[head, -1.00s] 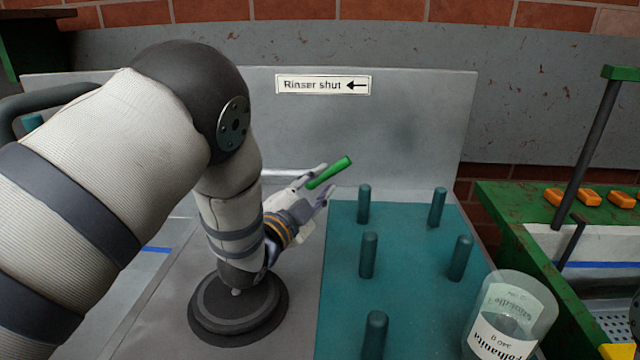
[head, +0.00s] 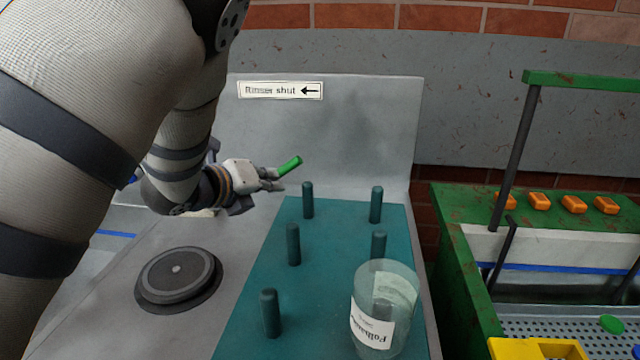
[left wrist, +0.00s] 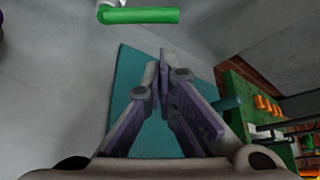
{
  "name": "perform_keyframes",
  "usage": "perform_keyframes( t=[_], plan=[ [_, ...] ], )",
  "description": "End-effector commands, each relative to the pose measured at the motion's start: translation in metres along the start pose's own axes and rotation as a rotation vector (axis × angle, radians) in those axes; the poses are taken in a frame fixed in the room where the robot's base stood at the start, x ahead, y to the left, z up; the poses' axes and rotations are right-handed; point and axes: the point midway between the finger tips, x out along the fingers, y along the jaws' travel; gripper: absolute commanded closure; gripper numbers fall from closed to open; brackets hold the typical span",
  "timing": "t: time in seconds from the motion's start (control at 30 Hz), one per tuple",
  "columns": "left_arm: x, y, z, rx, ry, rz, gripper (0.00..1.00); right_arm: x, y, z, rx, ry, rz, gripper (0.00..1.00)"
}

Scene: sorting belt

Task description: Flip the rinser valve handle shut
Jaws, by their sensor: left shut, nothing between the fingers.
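The green valve handle (head: 290,165) sticks out slanting up to the right, just beyond my left fingertips in the head view. In the left wrist view the handle (left wrist: 140,16) lies level near the top edge, joined to a pale fitting (left wrist: 108,8) at its left end. My left gripper (head: 280,180) is shut and empty. In the left wrist view its fingers (left wrist: 163,58) point up, and a gap shows between them and the handle. A sign (head: 281,90) on the grey back panel reads "Rinser shut" with an arrow to the left. My right gripper is not in view.
A teal pegged mat (head: 330,250) lies right of the handle, with several upright pegs and a clear labelled jar (head: 384,310). A dark round disc (head: 178,278) sits on the grey deck. A green-framed machine (head: 455,260) with orange pieces stands at the right.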

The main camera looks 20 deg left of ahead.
Motion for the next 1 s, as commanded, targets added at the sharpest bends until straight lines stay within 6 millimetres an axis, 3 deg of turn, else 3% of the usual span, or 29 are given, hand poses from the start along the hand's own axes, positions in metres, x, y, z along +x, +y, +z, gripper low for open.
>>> perform_keyframes(
  t=[0.13, 0.53, 0.7, 1.0],
  plan=[
    [0.013, 0.003, -0.001, 0.014, 0.005, 0.007, 1.00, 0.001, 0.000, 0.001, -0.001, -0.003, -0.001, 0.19],
    [0.087, 0.002, -0.001, 0.009, 0.003, 0.003, 1.00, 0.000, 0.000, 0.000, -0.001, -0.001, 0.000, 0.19],
    [0.099, 0.003, -0.001, 0.009, 0.002, 0.004, 1.00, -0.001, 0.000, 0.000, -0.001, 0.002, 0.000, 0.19],
    [0.100, 0.003, -0.001, 0.008, 0.002, 0.005, 1.00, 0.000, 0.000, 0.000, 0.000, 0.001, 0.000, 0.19]
  ],
)
